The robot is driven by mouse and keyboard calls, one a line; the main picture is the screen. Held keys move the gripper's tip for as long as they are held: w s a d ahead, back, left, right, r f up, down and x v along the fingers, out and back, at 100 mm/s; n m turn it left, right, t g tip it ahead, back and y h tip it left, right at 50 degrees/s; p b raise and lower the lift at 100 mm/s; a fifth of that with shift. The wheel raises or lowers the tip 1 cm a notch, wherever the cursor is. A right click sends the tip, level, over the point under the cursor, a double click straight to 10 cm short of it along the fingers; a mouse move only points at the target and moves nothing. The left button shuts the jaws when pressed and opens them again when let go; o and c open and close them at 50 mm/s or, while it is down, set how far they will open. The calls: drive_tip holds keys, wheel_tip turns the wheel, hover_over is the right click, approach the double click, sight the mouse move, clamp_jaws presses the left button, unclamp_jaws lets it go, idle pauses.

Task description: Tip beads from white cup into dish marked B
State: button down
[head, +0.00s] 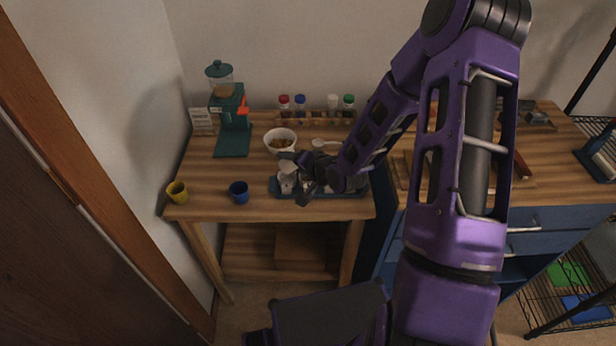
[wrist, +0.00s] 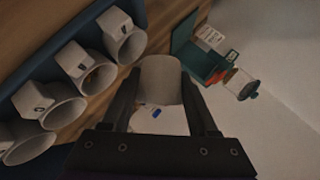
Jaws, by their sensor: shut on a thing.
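My gripper (head: 299,166) is shut on the white cup (wrist: 160,80), above the left end of the blue tray (head: 330,191). In the wrist view the cup sits between the two fingers, with a few small blue bits against the white below it. The cup also shows in the head view (head: 287,168), partly covered by the gripper. Several white dishes with marked tabs stand in a row on the left of the wrist view, such as one dish (wrist: 97,78). The marks are too blurred for me to tell which is B. My arm hides part of the tray.
A white bowl of brown pieces (head: 280,140) stands behind the gripper. A blue cup (head: 238,192) and a yellow cup (head: 177,192) stand to the left. A green grinder (head: 230,115) and a rack of capped jars (head: 315,110) are at the back. The left front tabletop is mostly clear.

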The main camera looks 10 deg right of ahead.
sight(281, 167)
drive_tip(key=shift+a+f+n+h+b, duration=0.15)
drive_tip(key=shift+f+n+h+b, duration=0.25)
drive_tip(key=shift+h+b, duration=0.3)
drive_tip(key=shift+a+n+h+b, duration=0.3)
drive_tip(key=shift+n+h+b, duration=0.2)
drive_tip(key=shift+b, duration=0.5)
drive_tip(key=shift+s+a+n+h+b, duration=0.1)
drive_tip(key=shift+a+n+h+b, duration=0.6)
drive_tip(key=shift+a+b, duration=0.55)
drive_tip(key=shift+a+r+h, duration=0.2)
drive_tip(key=shift+a+h, duration=0.1)
drive_tip(key=shift+h, duration=0.2)
drive_tip(key=shift+s+a+f+n+h+p, duration=0.1)
drive_tip(key=shift+a+f+n+h+p, duration=0.05)
drive_tip(key=shift+a+n+h+p, duration=0.55)
drive_tip(key=shift+a+f+n+h+p, duration=0.45)
drive_tip(key=shift+a+f+h, duration=0.15)
drive_tip(key=shift+f, duration=0.25)
